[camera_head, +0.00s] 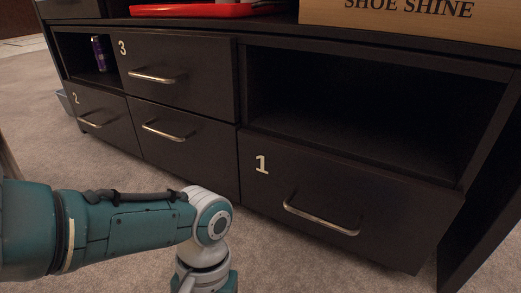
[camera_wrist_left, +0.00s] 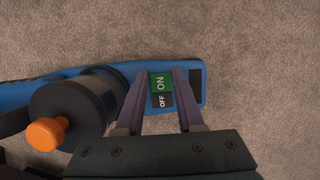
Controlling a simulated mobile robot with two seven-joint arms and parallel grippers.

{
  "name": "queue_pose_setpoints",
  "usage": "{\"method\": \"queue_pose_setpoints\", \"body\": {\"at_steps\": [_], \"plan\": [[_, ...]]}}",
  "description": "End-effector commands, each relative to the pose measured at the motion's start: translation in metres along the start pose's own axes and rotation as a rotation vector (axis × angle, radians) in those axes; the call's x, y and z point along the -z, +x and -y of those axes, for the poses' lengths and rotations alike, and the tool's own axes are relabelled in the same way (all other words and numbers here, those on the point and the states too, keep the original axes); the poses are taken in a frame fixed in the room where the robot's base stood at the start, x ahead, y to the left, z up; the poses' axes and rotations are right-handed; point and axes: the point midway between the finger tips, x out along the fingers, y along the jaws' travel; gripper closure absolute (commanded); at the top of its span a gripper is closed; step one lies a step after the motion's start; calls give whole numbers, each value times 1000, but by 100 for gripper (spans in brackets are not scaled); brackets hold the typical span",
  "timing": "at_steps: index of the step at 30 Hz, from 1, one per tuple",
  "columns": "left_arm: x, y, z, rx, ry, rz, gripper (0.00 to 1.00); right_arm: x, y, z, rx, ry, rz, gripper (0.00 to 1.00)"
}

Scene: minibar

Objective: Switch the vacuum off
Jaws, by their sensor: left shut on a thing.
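The vacuum (camera_wrist_left: 75,90) lies on the carpet in the left wrist view, with a blue body, a dark round canister and an orange knob (camera_wrist_left: 47,134). On its blue part is a switch (camera_wrist_left: 161,90) with a green ON half and a dark OFF half. The two fingers of my left gripper (camera_wrist_left: 161,76) stand on either side of the switch, shut on it. The head view shows my left arm reaching down, but its gripper is below the frame. My right gripper is in neither view.
A black cabinet (camera_head: 350,165) with numbered drawers and silver handles stands ahead of my left arm. A purple can (camera_head: 102,53) sits in its left open compartment. A red tray (camera_head: 205,10) and a wooden SHOE SHINE box (camera_head: 420,25) are on top.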

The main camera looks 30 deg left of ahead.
Motion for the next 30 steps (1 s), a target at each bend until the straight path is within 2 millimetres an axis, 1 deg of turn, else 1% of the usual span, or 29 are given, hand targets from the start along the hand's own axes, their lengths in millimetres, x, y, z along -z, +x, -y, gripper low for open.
{"method": "queue_pose_setpoints", "body": {"at_steps": [5, 6, 13, 20, 23, 26, 30], "plan": [[0, 0, 0, -1, -1, -1, 100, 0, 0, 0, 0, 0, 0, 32], [0, -1, 0, -1, -1, -1, 59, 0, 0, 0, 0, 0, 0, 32], [0, -1, 0, -1, -1, -2, 33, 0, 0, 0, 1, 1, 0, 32], [0, -1, 0, -1, -2, -3, 32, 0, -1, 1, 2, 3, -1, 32], [0, -5, 0, -1, -2, -3, 32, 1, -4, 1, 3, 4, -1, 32], [0, -15, 0, -1, -2, -3, 32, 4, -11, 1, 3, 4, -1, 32], [-1, -39, 0, -1, -3, -4, 32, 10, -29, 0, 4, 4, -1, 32]]}}
